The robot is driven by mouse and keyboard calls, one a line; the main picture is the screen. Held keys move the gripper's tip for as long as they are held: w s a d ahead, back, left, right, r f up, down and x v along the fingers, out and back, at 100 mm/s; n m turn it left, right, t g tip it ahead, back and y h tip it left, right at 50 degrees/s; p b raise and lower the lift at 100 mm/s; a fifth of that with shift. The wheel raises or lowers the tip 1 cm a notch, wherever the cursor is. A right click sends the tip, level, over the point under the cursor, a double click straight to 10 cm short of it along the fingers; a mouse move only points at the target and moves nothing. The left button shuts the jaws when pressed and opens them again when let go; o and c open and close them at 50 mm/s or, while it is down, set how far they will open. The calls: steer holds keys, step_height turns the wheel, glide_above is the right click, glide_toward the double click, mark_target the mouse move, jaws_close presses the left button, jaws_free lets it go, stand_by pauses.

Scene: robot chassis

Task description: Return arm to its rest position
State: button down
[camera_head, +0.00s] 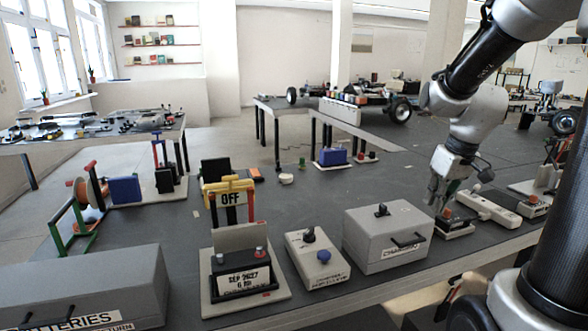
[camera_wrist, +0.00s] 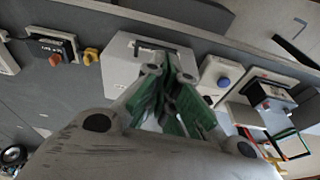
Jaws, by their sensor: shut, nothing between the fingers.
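My gripper (camera_head: 437,208) hangs from my arm at the right of the head view, pointing down above the workbench (camera_head: 330,290). It is just right of the grey box labelled "CHARGING" (camera_head: 388,240) and near a small device with a red button (camera_head: 452,226). The fingers are shut and empty. In the wrist view, my gripper (camera_wrist: 167,65) shows its green-padded fingers in front of the grey box (camera_wrist: 122,65). Whether the fingertips clear the nearby things by much is hard to tell.
A white power strip (camera_head: 488,208) lies right of my gripper. A white unit with a blue knob (camera_head: 318,260) and a battery stand (camera_head: 240,275) stand left of the grey box. A large grey batteries case (camera_head: 85,290) is at front left.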

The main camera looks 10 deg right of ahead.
steer(key=s+a+r, duration=0.2)
steer(key=s+r, duration=0.1)
steer(key=s, duration=0.4)
steer(key=s+a+r+m+t, duration=0.1)
steer(key=s+a+r, duration=0.2)
steer(key=s, duration=0.5)
steer(key=shift+s+a+r+m+t+h, duration=0.3)
